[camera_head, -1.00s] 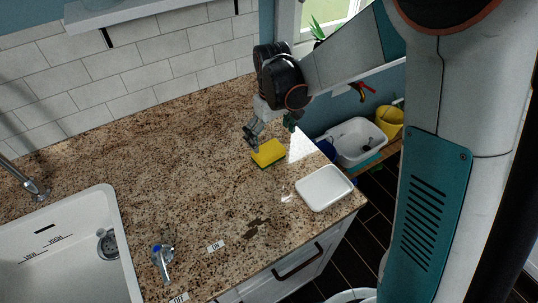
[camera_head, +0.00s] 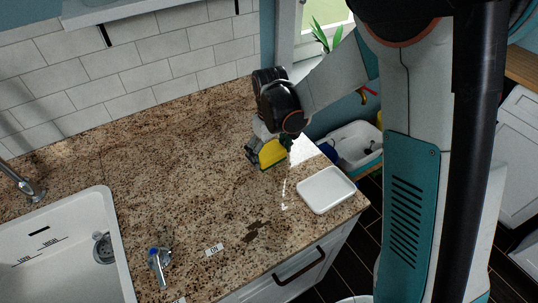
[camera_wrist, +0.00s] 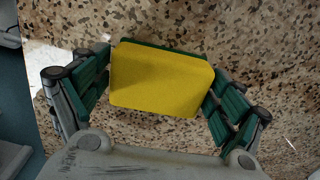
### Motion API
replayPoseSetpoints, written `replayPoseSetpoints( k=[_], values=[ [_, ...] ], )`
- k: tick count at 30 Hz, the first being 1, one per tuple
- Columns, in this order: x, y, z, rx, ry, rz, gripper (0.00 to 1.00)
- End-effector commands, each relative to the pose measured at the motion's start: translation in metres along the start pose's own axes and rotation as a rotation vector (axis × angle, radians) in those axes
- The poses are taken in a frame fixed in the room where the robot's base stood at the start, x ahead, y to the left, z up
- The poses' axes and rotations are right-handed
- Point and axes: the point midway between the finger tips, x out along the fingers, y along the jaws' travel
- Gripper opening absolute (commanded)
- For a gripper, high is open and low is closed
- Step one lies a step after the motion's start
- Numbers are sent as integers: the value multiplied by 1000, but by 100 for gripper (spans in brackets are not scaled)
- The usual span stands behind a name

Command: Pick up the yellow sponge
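The yellow sponge (camera_head: 272,153) with a dark green layer lies on the speckled countertop, near its right end. In the wrist view the sponge (camera_wrist: 162,80) fills the middle, its yellow face towards the camera. My gripper (camera_head: 265,158) is down at the sponge, with its fingers around it. In the wrist view my gripper (camera_wrist: 160,85) is open, with one green-padded finger at the sponge's left side and one at its right. The gaps are very small, and I cannot tell whether the pads touch it. The gripper partly hides the sponge in the head view.
A white tray (camera_head: 326,190) lies on the speckled countertop (camera_head: 190,180) just right of the sponge. A white sink (camera_head: 60,250) and blue-marked tap handle (camera_head: 157,265) are at the left. The tiled wall (camera_head: 140,75) stands behind. The counter's middle is largely clear.

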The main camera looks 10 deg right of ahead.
Motion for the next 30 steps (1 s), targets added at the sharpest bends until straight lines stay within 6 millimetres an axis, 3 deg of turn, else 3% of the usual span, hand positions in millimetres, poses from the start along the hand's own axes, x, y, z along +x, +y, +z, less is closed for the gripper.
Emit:
replayPoseSetpoints(
  k=[3, 17, 23, 30],
  values=[
    [0, 0, 0, 0, 0, 0, 62],
    [-6, 0, 0, 0, 0, 0, 62],
    [-30, 0, 0, 0, 0, 0, 62],
    [-85, 0, 0, 0, 0, 0, 62]
  ],
)
